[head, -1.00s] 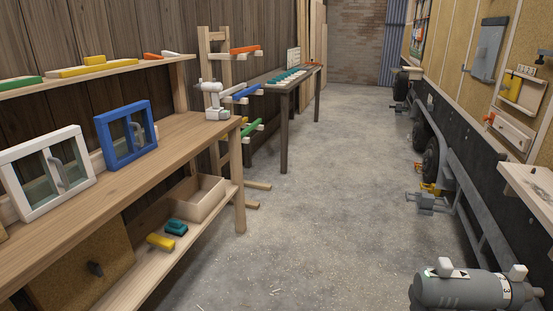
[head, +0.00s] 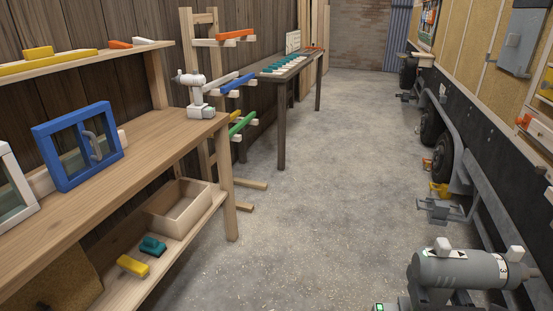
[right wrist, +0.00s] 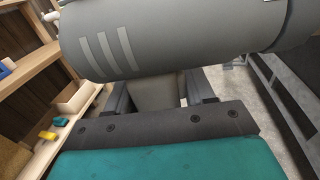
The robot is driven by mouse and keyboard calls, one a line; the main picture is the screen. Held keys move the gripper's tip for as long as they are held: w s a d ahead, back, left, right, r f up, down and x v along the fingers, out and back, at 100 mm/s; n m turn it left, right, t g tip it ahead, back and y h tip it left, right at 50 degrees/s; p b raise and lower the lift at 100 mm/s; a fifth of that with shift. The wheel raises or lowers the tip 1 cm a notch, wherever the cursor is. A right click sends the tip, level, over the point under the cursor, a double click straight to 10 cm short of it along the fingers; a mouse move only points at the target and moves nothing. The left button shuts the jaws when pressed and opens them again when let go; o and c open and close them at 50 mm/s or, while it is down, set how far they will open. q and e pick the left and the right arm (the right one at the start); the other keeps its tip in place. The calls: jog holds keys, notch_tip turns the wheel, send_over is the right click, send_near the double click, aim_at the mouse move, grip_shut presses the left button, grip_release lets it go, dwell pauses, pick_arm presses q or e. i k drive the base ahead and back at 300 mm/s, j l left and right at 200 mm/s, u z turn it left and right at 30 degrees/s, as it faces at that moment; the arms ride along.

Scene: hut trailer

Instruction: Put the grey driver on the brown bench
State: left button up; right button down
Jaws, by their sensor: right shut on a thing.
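The grey driver (head: 462,268) is at the lower right of the head view, a thick grey cylinder with white parts on top and a narrow end to the right. In the right wrist view its body (right wrist: 190,40) shows three pale stripes. My right gripper (right wrist: 157,95) is shut on its grip below the body and holds it up. A dark brown bench (head: 281,130) stands farther back, left of the aisle, with a row of teal pieces on top. The driver is well in front of it and apart from it. My left gripper is out of view.
A light wooden workbench (head: 150,145) at left bears a blue framed window (head: 60,160) and a white clamp-like device (head: 200,95). A rack (head: 190,50) with coloured arms stands between the benches. A trailer with wheels (head: 440,158) lines the right. The concrete aisle (head: 330,170) is clear.

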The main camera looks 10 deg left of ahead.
aim_at(181, 127)
jog(key=i+l+u, duration=0.25)
jog(key=i, duration=0.55)
jog(key=i+u, duration=0.3)
jog(key=i+l+u, duration=0.45)
jog(key=u, duration=0.2)
jog(key=i+l+u, duration=0.25)
jog(key=u, duration=0.15)
jog(key=i+l+u, duration=0.25)
jog(key=u, duration=0.15)
jog(key=i+l+u, duration=0.1)
jog(key=l+u, duration=0.3)
jog(key=i+l+u, duration=0.1)
jog(key=l+u, duration=0.25)
jog(key=l, duration=0.3)
jog(key=l+u, duration=0.4)
jog(key=l, duration=0.25)
